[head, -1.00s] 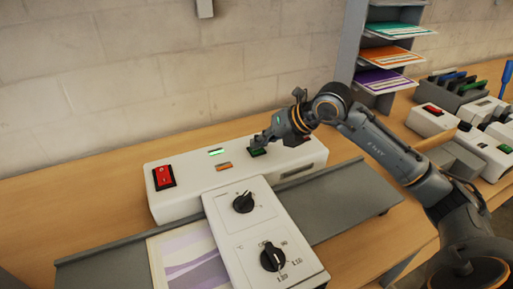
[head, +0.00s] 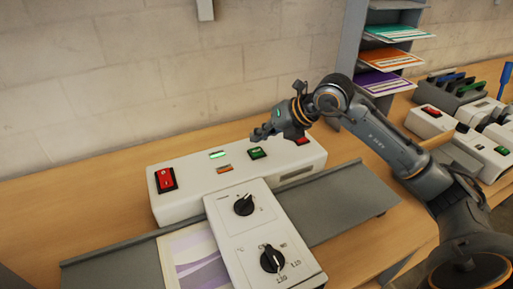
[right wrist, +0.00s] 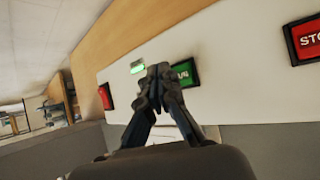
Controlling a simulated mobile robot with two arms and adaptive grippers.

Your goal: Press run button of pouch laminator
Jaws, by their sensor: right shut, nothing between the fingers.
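The white pouch laminator (head: 190,203) stands on the wooden bench. Its green run button (head: 257,153) is on the top face, right of a lit green indicator (head: 217,155); the button also shows partly in the right wrist view (right wrist: 184,74), its left part hidden by the fingers. A red stop button (head: 301,141) sits further right, and it also shows in the right wrist view (right wrist: 308,40). My right gripper (head: 257,135) is shut and empty, a little above and behind the green button, apart from it. My left gripper is not in view.
A red rocker switch (head: 165,179) is at the laminator's left end. A control panel with two black knobs (head: 243,205) stands in front, beside a purple-patterned sheet (head: 198,262) on the grey tray (head: 110,268). A paper rack (head: 352,45) stands behind right.

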